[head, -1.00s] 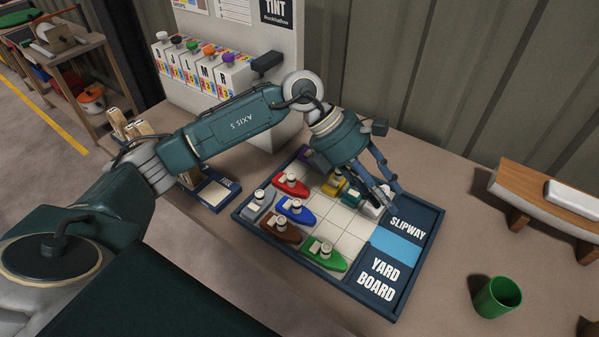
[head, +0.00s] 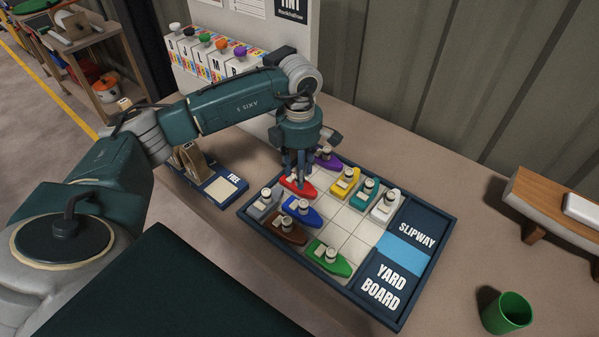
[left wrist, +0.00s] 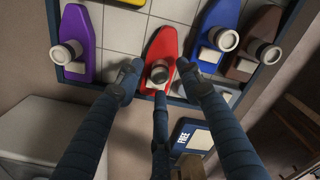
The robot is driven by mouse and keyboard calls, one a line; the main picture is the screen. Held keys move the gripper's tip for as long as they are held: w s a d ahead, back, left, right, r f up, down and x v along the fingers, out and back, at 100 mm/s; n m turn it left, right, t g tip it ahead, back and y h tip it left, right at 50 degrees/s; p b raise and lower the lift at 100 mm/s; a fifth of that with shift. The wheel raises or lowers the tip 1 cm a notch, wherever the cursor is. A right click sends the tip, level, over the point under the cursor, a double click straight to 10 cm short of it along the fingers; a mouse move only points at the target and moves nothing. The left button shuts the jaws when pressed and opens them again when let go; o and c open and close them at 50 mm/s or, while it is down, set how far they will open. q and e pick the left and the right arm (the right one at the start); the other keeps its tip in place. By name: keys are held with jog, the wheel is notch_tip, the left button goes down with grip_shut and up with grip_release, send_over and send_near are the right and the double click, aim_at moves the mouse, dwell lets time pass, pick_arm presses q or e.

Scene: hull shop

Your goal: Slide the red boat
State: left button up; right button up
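The red boat (head: 307,191) lies on the yard board (head: 341,300), near its far left side. My left gripper (head: 302,181) points down over the red boat and hides part of it. In the left wrist view, the red boat (left wrist: 161,50) shows between the spread fingers of my left gripper (left wrist: 158,78). The fingers stand around its round funnel, with visible gaps beside it; contact with the hull is unclear. My right gripper is not in view.
A purple boat (head: 328,162) is beyond the red one, a blue boat (head: 303,211) nearer. Yellow (head: 346,182), teal (head: 366,191), white (head: 387,206), brown (head: 285,231), green (head: 330,260) and grey (head: 262,206) boats share the board. Empty cells lie mid-board. A green cup (head: 507,313) stands right.

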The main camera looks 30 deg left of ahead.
pick_arm(q)
jog(key=shift+f, duration=0.85)
grip_shut()
jog(key=shift+d, duration=0.1)
